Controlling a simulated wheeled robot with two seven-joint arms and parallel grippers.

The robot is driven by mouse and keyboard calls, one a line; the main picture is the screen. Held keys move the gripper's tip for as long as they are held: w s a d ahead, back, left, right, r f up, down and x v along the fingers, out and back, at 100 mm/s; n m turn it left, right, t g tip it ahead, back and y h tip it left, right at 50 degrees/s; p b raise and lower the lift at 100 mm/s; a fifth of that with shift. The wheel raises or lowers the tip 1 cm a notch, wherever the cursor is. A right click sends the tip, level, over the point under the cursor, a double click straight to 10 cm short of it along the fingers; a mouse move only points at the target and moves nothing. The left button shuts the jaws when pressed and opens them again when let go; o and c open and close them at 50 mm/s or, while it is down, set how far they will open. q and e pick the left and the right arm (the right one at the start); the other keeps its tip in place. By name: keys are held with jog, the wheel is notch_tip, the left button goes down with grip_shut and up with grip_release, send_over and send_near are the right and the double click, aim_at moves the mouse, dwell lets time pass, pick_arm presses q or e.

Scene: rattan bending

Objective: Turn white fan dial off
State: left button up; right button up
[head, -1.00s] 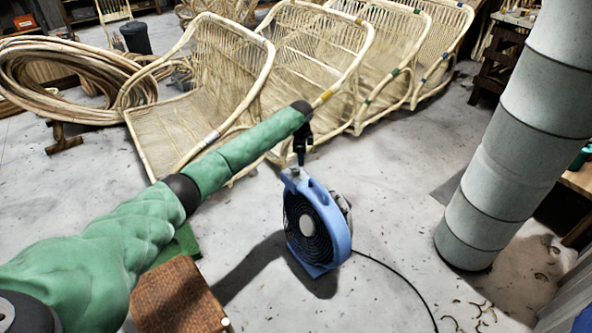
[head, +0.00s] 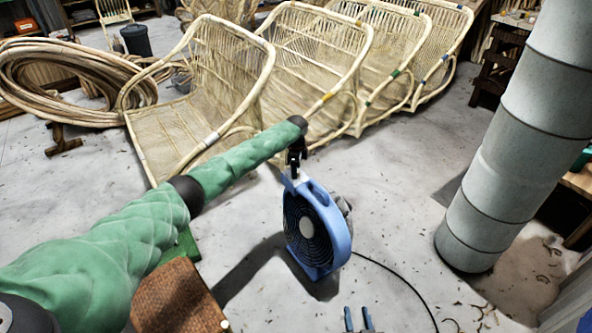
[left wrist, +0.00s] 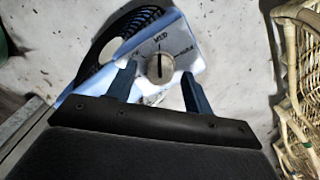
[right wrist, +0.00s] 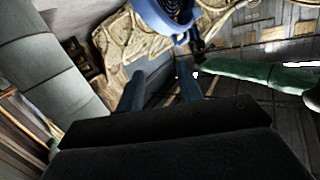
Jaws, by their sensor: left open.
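The blue fan (head: 318,235) stands on the floor, its grille facing left in the head view. My left gripper (head: 295,172) is at the top of the fan. In the left wrist view, the round white dial (left wrist: 160,68) sits on the fan's pale top panel, between the open fingers of my left gripper (left wrist: 160,85). Its dark pointer line points toward the "MED" label; the side labels are partly hidden or blurred. I cannot tell if the fingers touch the dial. My right gripper (head: 358,320) is open and empty at the bottom of the head view; its fingers show apart in the right wrist view (right wrist: 163,92).
Several rattan chairs (head: 310,60) stand in a row behind the fan. A rattan coil (head: 60,80) lies at the left. A thick grey duct (head: 510,150) rises at the right. The fan's black cable (head: 400,280) runs across the floor. A woven brown block (head: 175,300) is at front left.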

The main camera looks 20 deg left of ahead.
pick_arm(q)
jog(key=shift+f, duration=0.2)
pick_arm(e)
jog(key=shift+w+r, duration=0.1)
jog(key=shift+r, duration=0.3)
